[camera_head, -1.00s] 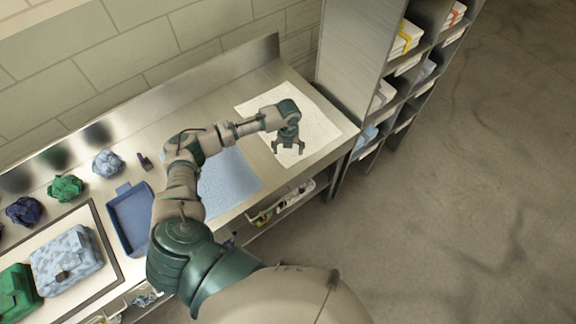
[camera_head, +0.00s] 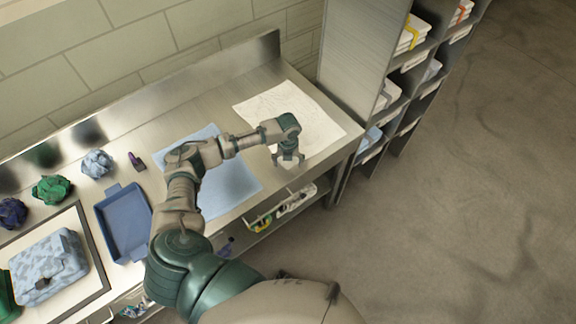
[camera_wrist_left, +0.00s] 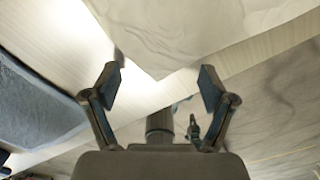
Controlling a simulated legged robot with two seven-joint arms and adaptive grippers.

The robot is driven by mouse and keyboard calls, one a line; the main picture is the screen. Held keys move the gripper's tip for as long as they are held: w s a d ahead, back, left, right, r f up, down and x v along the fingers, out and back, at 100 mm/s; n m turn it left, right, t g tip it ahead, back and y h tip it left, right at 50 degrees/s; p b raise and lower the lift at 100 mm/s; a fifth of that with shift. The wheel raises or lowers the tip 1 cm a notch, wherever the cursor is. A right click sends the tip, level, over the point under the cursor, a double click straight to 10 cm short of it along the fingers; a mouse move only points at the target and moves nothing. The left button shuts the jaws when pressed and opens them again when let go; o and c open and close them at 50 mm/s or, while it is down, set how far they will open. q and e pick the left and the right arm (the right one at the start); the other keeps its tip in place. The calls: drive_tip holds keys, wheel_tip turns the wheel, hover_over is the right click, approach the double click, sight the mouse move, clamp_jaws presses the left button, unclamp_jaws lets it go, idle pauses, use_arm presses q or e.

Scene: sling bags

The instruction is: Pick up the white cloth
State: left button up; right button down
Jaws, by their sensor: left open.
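The white cloth (camera_head: 305,115) lies flat on the metal counter at its right end, near the shelf unit. It also shows in the left wrist view (camera_wrist_left: 180,35), with one corner pointing toward my gripper. My left gripper (camera_head: 288,163) is open and empty at the cloth's near left corner, close to the counter's front edge. In the left wrist view the two fingers (camera_wrist_left: 160,85) stand apart, with the cloth's corner just beyond and between their tips. I cannot tell whether the fingers touch the cloth. My right gripper is not in view.
A blue cloth (camera_head: 230,187) lies left of the white one, partly under my arm. A blue tray (camera_head: 124,225), a light blue bag (camera_head: 48,266) and crumpled cloths (camera_head: 52,188) are further left. A shelf unit (camera_head: 350,60) stands at the counter's right end.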

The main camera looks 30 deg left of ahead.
use_arm(q)
drive_tip(key=shift+a+f, duration=0.1)
drive_tip(key=shift+f, duration=0.1)
drive_tip(key=shift+a+f, duration=0.1)
drive_tip(key=shift+f, duration=0.2)
drive_tip(key=c, duration=0.6)
drive_tip(key=shift+s, duration=0.25)
drive_tip(key=shift+c, duration=1.4)
drive_tip(key=shift+r, duration=0.25)
drive_tip(key=r+p, duration=0.3)
drive_tip(key=shift+w+r+p, duration=0.15)
drive_tip(key=shift+w+p, duration=0.05)
drive_tip(key=shift+p, duration=0.15)
clamp_jaws()
wheel_tip(320, 180, up, 53)
drive_tip(key=p, duration=0.7)
drive_tip(key=shift+r, duration=0.2)
